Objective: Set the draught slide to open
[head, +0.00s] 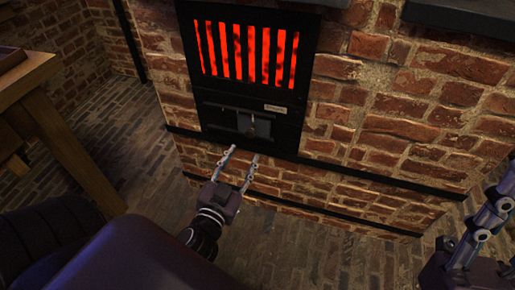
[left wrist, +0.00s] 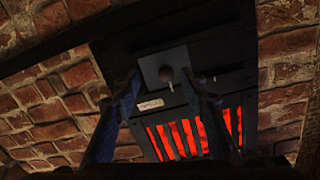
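The draught slide is a small dark grey plate (head: 262,125) with a round knob (head: 251,131), set in the black panel below the glowing grate. In the left wrist view the plate (left wrist: 152,68) and knob (left wrist: 165,73) lie between my open fingertips. My left gripper (head: 244,153) is open and empty, with its two fingers pointing up at the panel. In the head view its tips are just below the knob, and I see nothing held. My right gripper (head: 485,222) is at the right edge, partly cut off, away from the slide.
The stove's barred grate (head: 247,53) glows red above the slide. A small pale label (head: 275,108) sits above the plate's right side. Brick wall (head: 400,120) surrounds the stove, with a dark ledge (head: 345,210) low down. A wooden table (head: 55,120) stands at left.

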